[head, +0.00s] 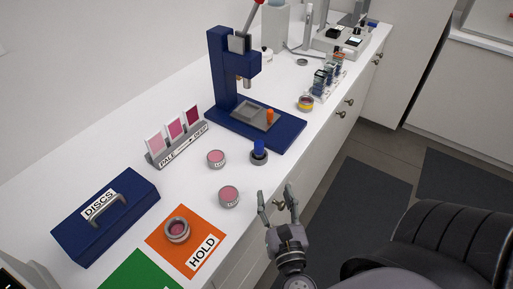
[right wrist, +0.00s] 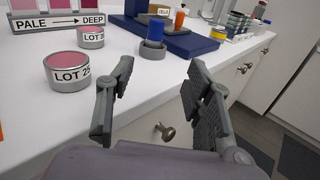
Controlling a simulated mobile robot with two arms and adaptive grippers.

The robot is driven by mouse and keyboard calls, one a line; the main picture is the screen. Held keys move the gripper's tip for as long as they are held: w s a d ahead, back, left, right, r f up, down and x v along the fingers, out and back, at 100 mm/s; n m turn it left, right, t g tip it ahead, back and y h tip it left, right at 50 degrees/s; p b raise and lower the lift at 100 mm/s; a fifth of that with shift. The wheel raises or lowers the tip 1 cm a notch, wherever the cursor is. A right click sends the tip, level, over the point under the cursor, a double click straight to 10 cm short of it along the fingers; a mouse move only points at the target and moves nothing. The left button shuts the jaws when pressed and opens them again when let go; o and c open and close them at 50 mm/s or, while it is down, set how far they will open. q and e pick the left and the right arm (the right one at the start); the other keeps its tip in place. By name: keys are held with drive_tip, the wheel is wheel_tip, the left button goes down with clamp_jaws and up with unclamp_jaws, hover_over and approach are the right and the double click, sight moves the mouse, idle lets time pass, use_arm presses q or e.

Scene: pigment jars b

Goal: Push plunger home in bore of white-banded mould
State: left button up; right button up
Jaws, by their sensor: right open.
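The bore is hidden. My right gripper (head: 277,203) is open and empty at the counter's front edge, apart from the mould and nearer the camera. Its two fingers (right wrist: 157,95) are spread in the right wrist view. My left gripper is out of view.
A blue press (head: 225,75) has an orange piece (head: 270,116) on its base. Pink jars (head: 229,196) (head: 216,158) stand left of the gripper. A blue DISCS box (head: 80,235) stands far left.

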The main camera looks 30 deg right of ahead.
sight(260, 147)
drive_tip(key=shift+n, duration=0.5)
drive_tip(key=p+x, duration=0.1)
drive_tip(key=x, duration=0.3)
drive_tip(key=p+x, duration=0.2)
drive_tip(key=x, duration=0.2)
drive_tip(key=r+p+x, duration=0.1)
drive_tip(key=x, duration=0.3)
drive_tip(key=shift+w+a, duration=0.2)
drive_tip(key=shift+w, duration=0.1)
drive_tip(key=shift+w+r+p, duration=0.15)
drive_tip(key=shift+w+p, duration=0.1)
drive_tip(key=shift+p, duration=0.25)
drive_tip(key=shift+w+d+r+p, duration=0.3)
drive_tip(key=shift+w+p, duration=0.15)
drive_tip(key=shift+w, duration=0.15)
drive_tip(key=shift+w+d+r+p, duration=0.15)
drive_tip(key=shift+w+r+p, duration=0.15)
drive_tip(key=shift+w+p, duration=0.2)
drive_tip(key=shift+w+d+f, duration=0.2)
drive_tip(key=shift+w+d, duration=0.05)
drive_tip(key=shift+w, duration=0.35)
drive_tip(key=shift+w+d+f, duration=0.15)
drive_tip(key=shift+w+d, duration=0.05)
drive_tip(key=shift+w, duration=0.35)
drive_tip(key=shift+s, duration=0.1)
drive_tip(key=shift+c, duration=0.5)
clamp_jaws()
